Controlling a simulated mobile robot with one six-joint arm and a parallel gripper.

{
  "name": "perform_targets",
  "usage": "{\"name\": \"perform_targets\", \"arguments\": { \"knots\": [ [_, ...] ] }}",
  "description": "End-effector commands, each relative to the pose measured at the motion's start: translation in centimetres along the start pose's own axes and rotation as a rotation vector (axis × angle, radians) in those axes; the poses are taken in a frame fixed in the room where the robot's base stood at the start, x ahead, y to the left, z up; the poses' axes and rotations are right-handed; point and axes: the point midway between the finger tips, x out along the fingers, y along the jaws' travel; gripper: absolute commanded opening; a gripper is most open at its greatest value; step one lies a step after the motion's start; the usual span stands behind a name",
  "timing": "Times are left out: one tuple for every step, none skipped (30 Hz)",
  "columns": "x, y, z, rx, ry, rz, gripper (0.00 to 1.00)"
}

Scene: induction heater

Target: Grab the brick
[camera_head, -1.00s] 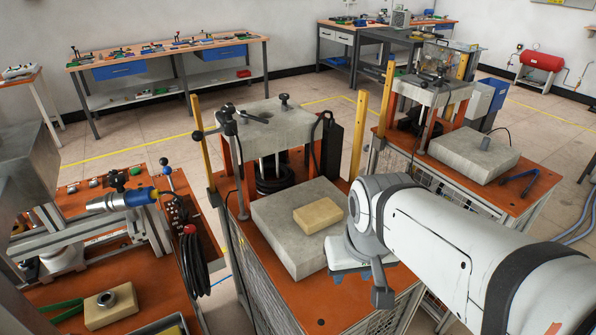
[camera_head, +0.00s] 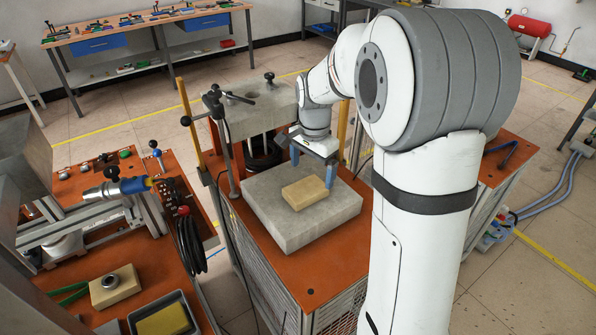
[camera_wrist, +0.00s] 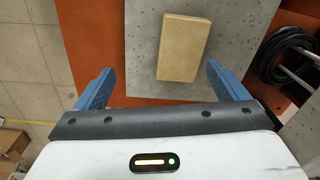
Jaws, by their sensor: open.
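A tan brick (camera_head: 306,193) lies flat on a grey stone slab (camera_head: 263,216) on the orange-topped heater table. My gripper (camera_head: 311,167) is open, with its two blue fingers pointing down just behind and above the brick. In the wrist view the brick (camera_wrist: 184,47) lies ahead of the open fingers (camera_wrist: 155,82), between their lines and apart from both. A second tan brick (camera_head: 115,287) with a metal ring on it lies on the left bench.
The heater's upper block (camera_head: 243,108) and a yellow post (camera_head: 186,113) stand behind and left of the slab. Black cable (camera_head: 190,243) hangs at the left bench's edge. A tray (camera_head: 163,321) sits at the lower left.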

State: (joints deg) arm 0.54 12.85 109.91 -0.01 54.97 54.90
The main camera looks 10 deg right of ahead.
Motion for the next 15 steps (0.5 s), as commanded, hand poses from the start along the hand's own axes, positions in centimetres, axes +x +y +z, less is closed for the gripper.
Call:
{"name": "perform_targets", "arguments": {
  "knots": [
    [0.4, -1.0, -0.7, 0.049, -0.008, 0.012, 0.93],
    [0.7, -1.4, -1.0, 0.077, -0.01, 0.015, 0.93],
    [1.1, -2.0, -1.4, 0.11, -0.013, 0.02, 0.93],
    [1.4, -2.3, -1.6, 0.132, -0.015, 0.024, 0.93],
    [1.6, -2.6, -1.9, 0.15, -0.016, 0.026, 0.93],
    [1.8, -2.9, -2.1, 0.17, -0.017, 0.03, 0.93],
    [2.0, -3.0, -2.2, 0.183, -0.018, 0.032, 0.93],
    [2.2, -3.2, -2.3, 0.192, -0.019, 0.033, 0.93],
    [2.4, -3.3, -2.4, 0.201, -0.02, 0.035, 0.93],
    [2.7, -3.3, -2.4, 0.206, -0.02, 0.036, 0.93],
    [3.0, -3.3, -2.4, 0.209, -0.021, 0.037, 0.93],
    [3.4, -3.3, -2.4, 0.211, -0.021, 0.038, 0.93],
    [3.8, -3.3, -2.4, 0.211, -0.021, 0.038, 0.93],
    [4.1, -3.3, -2.4, 0.211, -0.021, 0.038, 0.93],
    [4.6, -3.3, -2.4, 0.211, -0.021, 0.038, 0.93]
  ]
}}
